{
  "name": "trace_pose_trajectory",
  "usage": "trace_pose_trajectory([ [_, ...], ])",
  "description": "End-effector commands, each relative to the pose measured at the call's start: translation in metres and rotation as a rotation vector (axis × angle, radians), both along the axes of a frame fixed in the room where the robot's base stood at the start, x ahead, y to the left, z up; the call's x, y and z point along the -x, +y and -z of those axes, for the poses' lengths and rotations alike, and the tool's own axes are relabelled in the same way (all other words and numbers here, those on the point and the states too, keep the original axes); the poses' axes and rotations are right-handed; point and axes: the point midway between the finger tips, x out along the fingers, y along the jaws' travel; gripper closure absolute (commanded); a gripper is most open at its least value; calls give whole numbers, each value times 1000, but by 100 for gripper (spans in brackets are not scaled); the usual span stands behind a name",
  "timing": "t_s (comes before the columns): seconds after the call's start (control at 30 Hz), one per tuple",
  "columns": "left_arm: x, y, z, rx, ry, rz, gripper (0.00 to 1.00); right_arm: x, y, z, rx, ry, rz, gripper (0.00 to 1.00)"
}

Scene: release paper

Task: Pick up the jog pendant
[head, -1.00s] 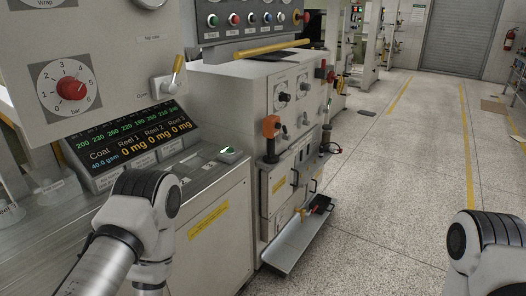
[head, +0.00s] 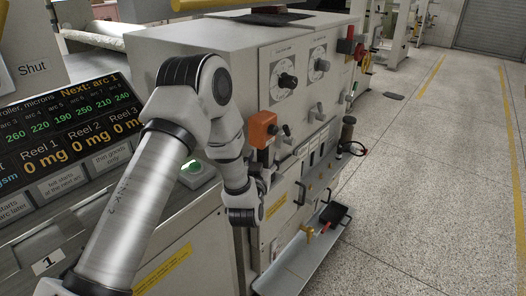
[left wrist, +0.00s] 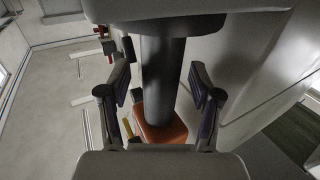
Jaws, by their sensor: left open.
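The jog pendant (head: 262,129), an orange block with a dark grip, is upright at the front of the grey machine cabinet. In the left wrist view its dark round grip (left wrist: 163,60) runs down the middle, with the orange block at the lower end. My left gripper (left wrist: 160,95) is open, with one finger on each side of the grip and visible gaps between. My right gripper is not in view.
The cabinet (head: 300,52) has knobs and handles close to the pendant. A console with a lit green button (head: 194,168) stands left.

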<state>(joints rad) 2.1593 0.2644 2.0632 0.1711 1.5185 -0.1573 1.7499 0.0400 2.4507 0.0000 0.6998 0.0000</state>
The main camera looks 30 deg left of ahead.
Motion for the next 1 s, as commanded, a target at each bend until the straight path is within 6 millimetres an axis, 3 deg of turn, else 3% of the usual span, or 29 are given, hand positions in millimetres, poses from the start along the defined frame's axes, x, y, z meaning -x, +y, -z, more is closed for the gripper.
trace_pose_trajectory([
  [0.13, 0, 0, 1, 0, 1, 0, 36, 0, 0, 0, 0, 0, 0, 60],
  [0.17, 0, 0, 1, 0, 1, 0, 43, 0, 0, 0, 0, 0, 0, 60],
  [0.3, 0, 0, 1, 0, 1, 1, 92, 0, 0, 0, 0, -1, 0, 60],
  [0.33, 0, 0, 1, 0, 1, 1, 100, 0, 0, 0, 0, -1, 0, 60],
  [0.77, 0, 0, -4, 0, -3, 1, 100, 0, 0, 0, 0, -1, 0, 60],
  [1.0, 0, 0, -26, 1, -6, 0, 100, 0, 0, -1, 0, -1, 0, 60],
])
